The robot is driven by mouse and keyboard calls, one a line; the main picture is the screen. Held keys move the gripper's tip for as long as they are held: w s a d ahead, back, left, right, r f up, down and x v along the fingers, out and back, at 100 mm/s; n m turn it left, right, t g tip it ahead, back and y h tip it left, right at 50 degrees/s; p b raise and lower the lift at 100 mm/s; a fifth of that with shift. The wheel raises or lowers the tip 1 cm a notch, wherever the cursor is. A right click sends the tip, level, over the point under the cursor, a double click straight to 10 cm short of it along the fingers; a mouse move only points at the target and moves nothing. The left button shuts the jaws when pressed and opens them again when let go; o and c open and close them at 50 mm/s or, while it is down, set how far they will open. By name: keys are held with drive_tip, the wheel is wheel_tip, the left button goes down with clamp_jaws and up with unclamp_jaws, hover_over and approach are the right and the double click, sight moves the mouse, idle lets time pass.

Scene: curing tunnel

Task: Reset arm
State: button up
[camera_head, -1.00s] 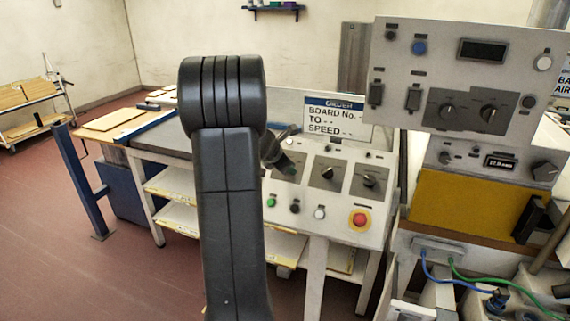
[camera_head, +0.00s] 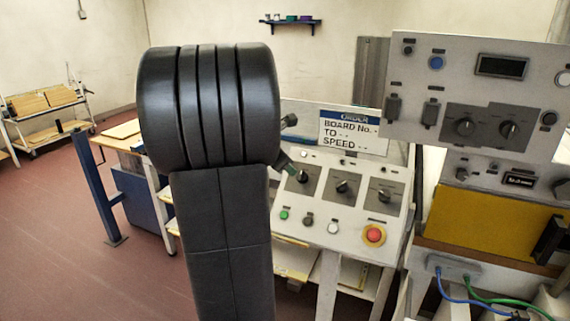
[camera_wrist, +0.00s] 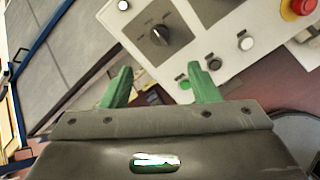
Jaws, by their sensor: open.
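My gripper (camera_wrist: 161,86) shows in the wrist view with two green fingers spread apart and nothing between them. Past the fingertips lies the sloped grey control panel (camera_wrist: 205,45), with a dark rotary knob (camera_wrist: 160,35) just beyond the gap. A green button (camera_wrist: 184,83) shows beside the right finger. The rest of the gripper is hidden behind my arm.
The panel carries more knobs and a red emergency button (camera_head: 373,234). An order sign (camera_head: 350,131) stands behind it. An upright switch box (camera_head: 470,90) is at the right, above a yellow panel (camera_head: 495,212). A blue post (camera_head: 97,190) and open red floor (camera_head: 50,220) lie left.

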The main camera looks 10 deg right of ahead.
sight(299, 175)
drive_tip(key=x, duration=1.3)
drive_tip(key=shift+w+d+f, duration=0.2)
drive_tip(key=shift+w+f, duration=0.05)
drive_tip(key=shift+w, duration=0.05)
